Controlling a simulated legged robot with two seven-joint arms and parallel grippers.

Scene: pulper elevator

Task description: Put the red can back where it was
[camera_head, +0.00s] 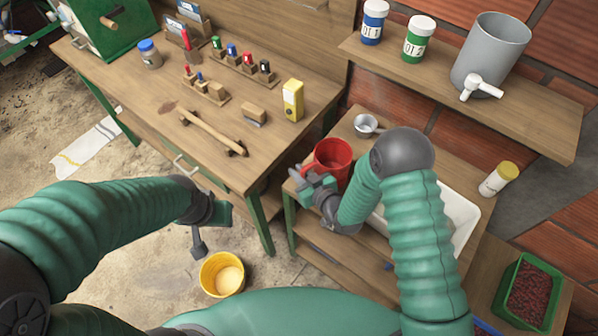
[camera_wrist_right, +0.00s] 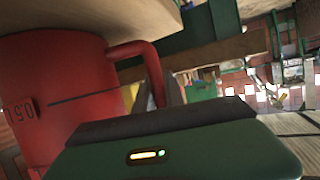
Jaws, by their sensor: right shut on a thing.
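The red can (camera_head: 333,155) is an open-topped red vessel at the left end of the lower wooden bench by the sink. In the right wrist view the red can (camera_wrist_right: 60,85) shows a dark line, a volume mark and a side handle (camera_wrist_right: 148,65). My right gripper (camera_head: 314,187) is at the can's near left side and shut on it, at the handle side. Its finger pad hides the handle's end. I cannot tell whether the can touches the bench.
A small metal cup (camera_head: 366,124) stands behind the can. A shelf (camera_head: 460,95) with bottles and a grey tank (camera_head: 490,55) overhangs the bench. A yellow bucket (camera_head: 221,274) stands on the floor.

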